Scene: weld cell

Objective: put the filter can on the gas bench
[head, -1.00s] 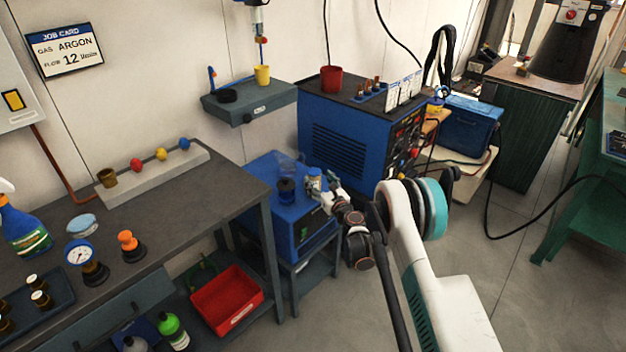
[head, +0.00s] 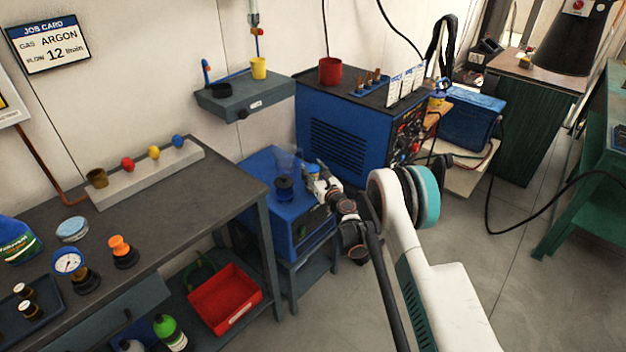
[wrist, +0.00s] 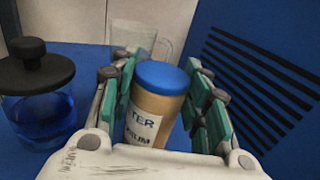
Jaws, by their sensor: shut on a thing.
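The filter can (wrist: 156,105) is a tan cylinder with a blue cap and a white label, partly legible. My gripper (wrist: 160,100) is shut on it, with green-padded fingers on both sides. In the head view my gripper (head: 318,180) is over the blue cabinet (head: 283,215), and the can's blue cap (head: 313,168) just shows beside it. The can's base is hidden, so I cannot tell whether it touches the cabinet top. The grey-topped bench (head: 190,215), apparently the gas bench, stands at left with a gauge and fittings on it.
A dark-lidded jar of blue liquid (wrist: 40,95) stands left of the can, and a clear mug (wrist: 135,38) behind it. The blue welder (head: 345,135) rises close on the right.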

